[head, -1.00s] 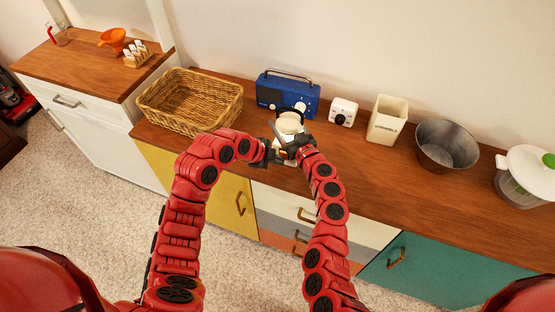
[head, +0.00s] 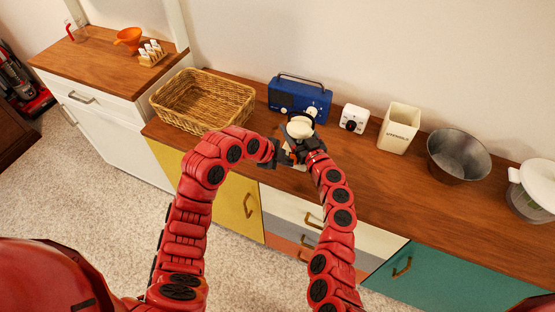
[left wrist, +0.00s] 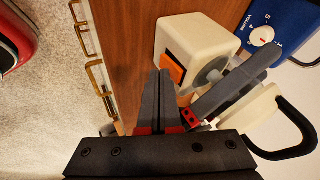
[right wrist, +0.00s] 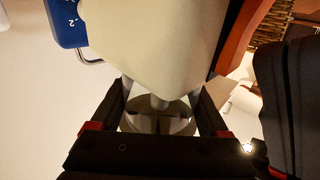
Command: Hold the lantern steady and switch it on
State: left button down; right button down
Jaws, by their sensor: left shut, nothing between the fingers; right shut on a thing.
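The cream lantern (head: 300,128) with a black handle stands near the counter's front edge, in front of the radio. Grippers partly hide its lower part in the head view. In the left wrist view its base (left wrist: 205,40) carries an orange switch (left wrist: 173,70). My right gripper (right wrist: 160,95) is shut on the lantern's narrower middle, a finger on each side. My left gripper (left wrist: 160,77) is shut and empty, its tips right beside the orange switch; I cannot tell whether they touch it. It also shows in the head view (head: 278,154).
A blue radio (head: 299,97) stands close behind the lantern. A wicker basket (head: 203,101) is to the left. A white timer (head: 354,118), a utensil holder (head: 398,128) and a metal bowl (head: 458,155) stand to the right. Bare counter (head: 375,172) lies front right.

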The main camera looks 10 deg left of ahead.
pick_arm(q)
jog(key=s, duration=0.1)
jog(key=s+a, duration=0.1)
jog(key=s+r, duration=0.1)
jog(key=shift+s+a, duration=0.25)
jog(key=shift+s, duration=0.05)
jog(key=v, duration=0.9)
jog(key=shift+r, duration=0.15)
jog(key=shift+d, duration=0.1)
jog(key=shift+s+f, duration=0.15)
jog(key=shift+f, duration=0.55)
jog(key=shift+f, duration=0.1)
